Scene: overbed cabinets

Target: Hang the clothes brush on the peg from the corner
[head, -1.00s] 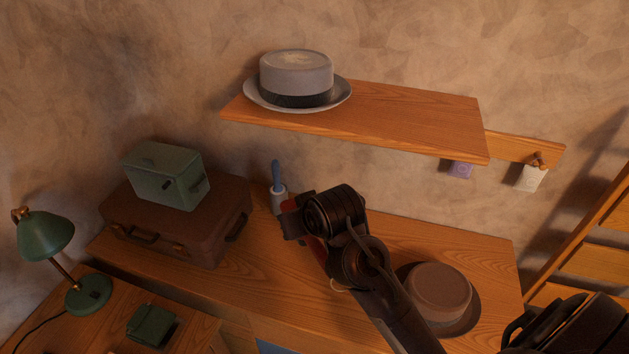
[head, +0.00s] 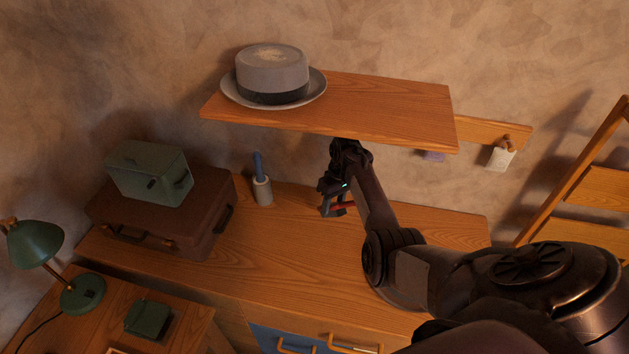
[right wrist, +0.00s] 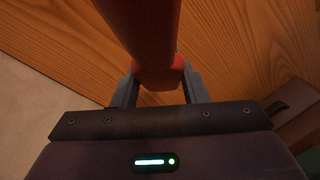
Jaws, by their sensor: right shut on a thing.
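My right gripper (head: 335,205) is under the shelf, over the back of the cabinet top. It is shut on a red-handled thing, probably the clothes brush (head: 343,207), mostly hidden by the gripper in the head view. In the right wrist view its thick red handle (right wrist: 148,35) runs between the two fingers (right wrist: 158,92). A wooden peg (head: 506,139) sits on the wall rail (head: 480,130) at the right, with a whitish tag (head: 501,159) at it. A purple tag (head: 433,156) hangs farther left, partly hidden under the shelf; no peg shows there. My left gripper is out of view.
The shelf (head: 400,110) with a grey hat (head: 272,75) overhangs the right gripper. A wooden ladder (head: 580,185) stands right.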

